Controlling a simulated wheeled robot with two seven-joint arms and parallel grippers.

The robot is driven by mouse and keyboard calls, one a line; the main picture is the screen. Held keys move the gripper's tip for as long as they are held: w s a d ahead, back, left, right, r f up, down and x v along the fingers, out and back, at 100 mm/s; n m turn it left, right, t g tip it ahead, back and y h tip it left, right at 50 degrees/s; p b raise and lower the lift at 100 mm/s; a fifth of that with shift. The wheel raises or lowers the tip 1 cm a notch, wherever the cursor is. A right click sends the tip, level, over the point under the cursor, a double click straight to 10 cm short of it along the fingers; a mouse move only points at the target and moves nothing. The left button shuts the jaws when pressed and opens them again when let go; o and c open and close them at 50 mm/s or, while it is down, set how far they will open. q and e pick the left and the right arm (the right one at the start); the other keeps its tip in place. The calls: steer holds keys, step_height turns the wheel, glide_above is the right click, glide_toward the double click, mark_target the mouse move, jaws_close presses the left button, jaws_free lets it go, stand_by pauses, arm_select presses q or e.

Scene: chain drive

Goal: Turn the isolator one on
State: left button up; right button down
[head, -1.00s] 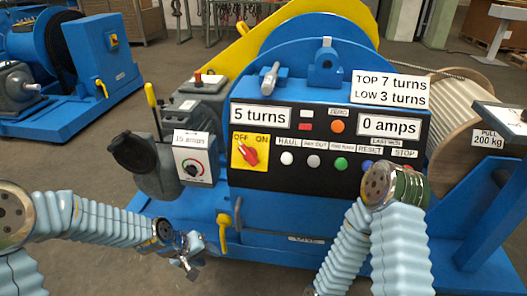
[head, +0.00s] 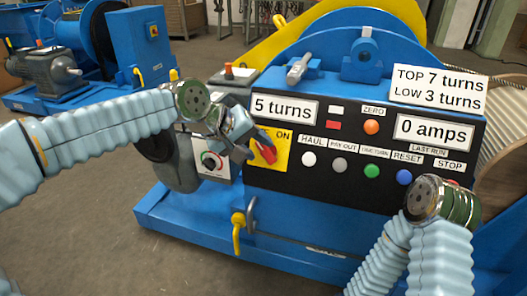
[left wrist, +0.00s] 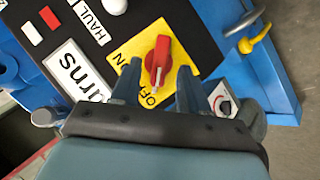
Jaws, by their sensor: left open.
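The isolator is a red rotary knob (head: 267,153) on a yellow OFF/ON plate (head: 282,158) at the left of the black panel. In the left wrist view the red knob (left wrist: 158,58) has its white-marked end toward OFF. My left gripper (head: 251,146) is in front of the plate and hides the OFF side in the head view. In the left wrist view its open fingers (left wrist: 159,76) stand either side of the knob; I cannot tell whether they touch it. My right arm's wrist is before the panel's right end; its gripper fingers are hidden.
Several push buttons, including a white one (head: 309,159), lie right of the plate. A dial box (head: 213,161) is below left. A yellow-handled lever (head: 238,228) hangs below the panel. A second blue machine (head: 100,60) stands behind left.

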mark_target(263, 151)
arm_select(q)
steer(key=shift+x, duration=1.8)
steer(key=shift+c, duration=0.2)
jaws_close()
